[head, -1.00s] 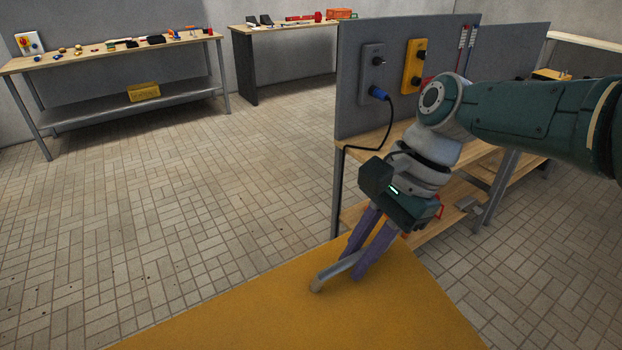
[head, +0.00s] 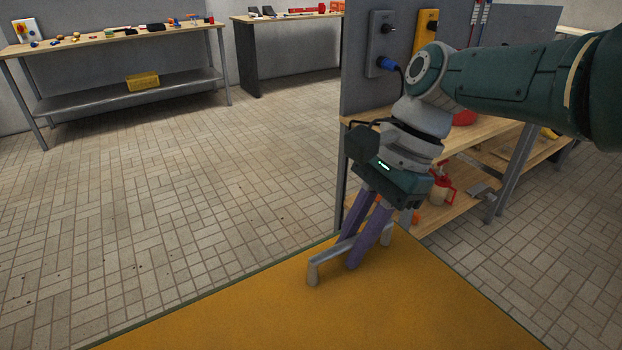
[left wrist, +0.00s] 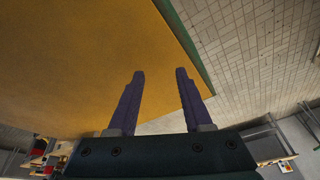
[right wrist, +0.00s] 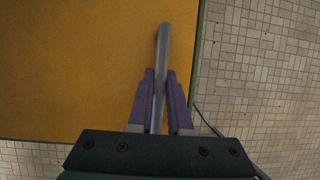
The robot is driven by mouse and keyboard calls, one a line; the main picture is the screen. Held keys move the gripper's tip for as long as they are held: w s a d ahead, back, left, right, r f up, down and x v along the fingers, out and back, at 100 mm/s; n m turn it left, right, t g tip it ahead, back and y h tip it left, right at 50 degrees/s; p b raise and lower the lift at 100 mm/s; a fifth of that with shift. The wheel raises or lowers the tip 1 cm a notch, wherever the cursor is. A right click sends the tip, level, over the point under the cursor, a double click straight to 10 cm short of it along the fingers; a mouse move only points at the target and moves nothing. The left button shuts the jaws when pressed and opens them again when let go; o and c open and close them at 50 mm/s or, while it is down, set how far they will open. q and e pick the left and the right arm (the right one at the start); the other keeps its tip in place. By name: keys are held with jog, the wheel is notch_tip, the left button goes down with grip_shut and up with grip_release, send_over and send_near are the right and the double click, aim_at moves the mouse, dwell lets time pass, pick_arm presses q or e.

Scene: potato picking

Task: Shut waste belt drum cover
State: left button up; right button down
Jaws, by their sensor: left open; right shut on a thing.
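The drum cover is a large flat yellow panel (head: 300,315) with a thin green edge, at the bottom of the head view. It also fills much of the left wrist view (left wrist: 80,60) and the right wrist view (right wrist: 70,70). A grey bar handle (head: 330,256) stands on the panel near its far edge. My right gripper (head: 352,252) is shut on the handle, and its purple fingers lie on both sides of the bar in the right wrist view (right wrist: 160,88). My left gripper (left wrist: 160,72) is open and empty over the panel's edge, and is not in the head view.
A workbench with a grey upright board (head: 362,100) stands behind my right arm, close to the panel. A table with small items (head: 100,40) and a dark-legged table (head: 290,17) stand at the back. The tiled floor (head: 180,190) at left is clear.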

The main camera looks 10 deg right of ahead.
jog(key=shift+d+f, duration=0.1)
jog(key=shift+f, duration=0.15)
jog(key=c, duration=0.8)
grip_release()
jog(key=shift+r, duration=0.1)
jog(key=shift+c, duration=0.2)
pick_arm(q)
jog(key=shift+r, duration=0.15)
pick_arm(e)
jog(key=shift+r, duration=0.2)
jog(key=p+v, duration=0.5)
jog(key=v, duration=0.3)
jog(key=shift+r+p, duration=0.3)
jog(key=shift+r, duration=0.05)
jog(key=shift+w+d+r, duration=0.1)
jog(key=shift+d+r, duration=0.15)
jog(key=shift+r, duration=0.15)
pick_arm(q)
notch_tip(320, 180, up, 5)
jog(key=shift+r, duration=0.2)
